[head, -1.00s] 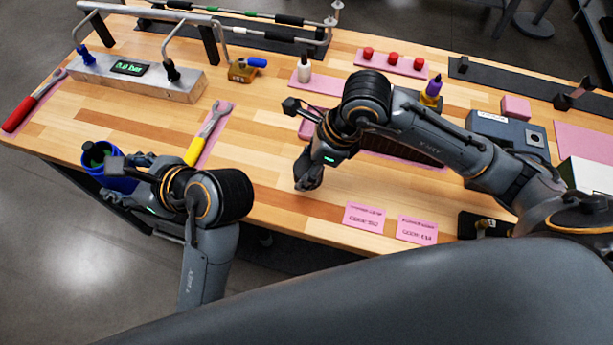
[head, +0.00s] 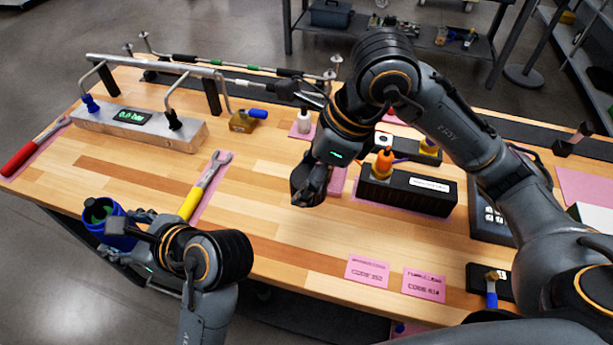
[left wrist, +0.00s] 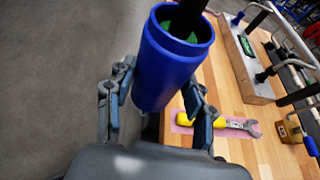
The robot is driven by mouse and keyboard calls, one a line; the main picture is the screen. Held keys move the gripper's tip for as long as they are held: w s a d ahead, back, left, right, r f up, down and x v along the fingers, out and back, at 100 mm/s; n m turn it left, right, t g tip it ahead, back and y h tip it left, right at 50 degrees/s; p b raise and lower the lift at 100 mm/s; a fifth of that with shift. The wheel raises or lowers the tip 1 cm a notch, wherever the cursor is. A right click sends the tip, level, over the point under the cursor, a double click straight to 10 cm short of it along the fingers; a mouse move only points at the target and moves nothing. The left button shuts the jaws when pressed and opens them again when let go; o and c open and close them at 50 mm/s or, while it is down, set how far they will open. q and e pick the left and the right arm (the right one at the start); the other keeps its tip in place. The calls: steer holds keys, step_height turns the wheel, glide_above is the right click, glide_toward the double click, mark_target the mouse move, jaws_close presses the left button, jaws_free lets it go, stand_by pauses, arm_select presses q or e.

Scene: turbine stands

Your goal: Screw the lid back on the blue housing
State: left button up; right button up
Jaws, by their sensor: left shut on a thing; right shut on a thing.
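The blue housing (head: 115,232) is a blue cylinder, open at the top, with green inside. It stands off the table's left front edge, tilted in the head view. My left gripper (head: 138,218) is shut around its side. The left wrist view shows the housing (left wrist: 168,70) between both fingers, with a dark part at its mouth. My right gripper (head: 309,186) is above the middle of the table, well to the right of the housing. It is shut on a dark thing, largely hidden, that I cannot identify. I cannot make out a separate lid.
A yellow wrench (head: 204,185) lies on the table near the housing, and a red-handled tool (head: 30,150) lies farther left. A metal block with a display (head: 140,125) stands behind. A black box (head: 408,192) is right of my right gripper.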

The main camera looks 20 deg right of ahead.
arm_select(q)
steer(key=o, duration=1.1)
steer(key=shift+r, duration=0.1)
steer(key=shift+c, duration=0.2)
jaws_close()
steer(key=shift+a+m+t+h, duration=0.2)
steer(key=shift+m+t+h, duration=0.1)
steer(key=shift+m+t, duration=0.25)
steer(key=shift+w+f+m+t+h, duration=0.1)
steer(key=shift+f+m+t+h, duration=0.1)
steer(key=shift+m+t+h, duration=0.25)
steer(key=shift+h, duration=0.25)
steer(key=shift+r+m+t+h, duration=0.1)
steer(key=shift+m+t+h, duration=0.5)
steer(key=shift+m, duration=0.3)
steer(key=shift+d+r+m+h, duration=0.1)
steer(key=shift+d+m+h, duration=0.1)
steer(key=shift+m+h, duration=0.2)
arm_select(e)
steer(key=s+d+f+n+g+h, duration=0.2)
steer(key=d+f+n+g+h, duration=0.2)
steer(key=n, duration=1.9)
steer(key=d+f+g, duration=0.2)
steer(key=d+f, duration=0.1)
steer(key=f, duration=0.1)
steer(key=shift+s+d, duration=0.2)
steer(key=shift+d, duration=0.1)
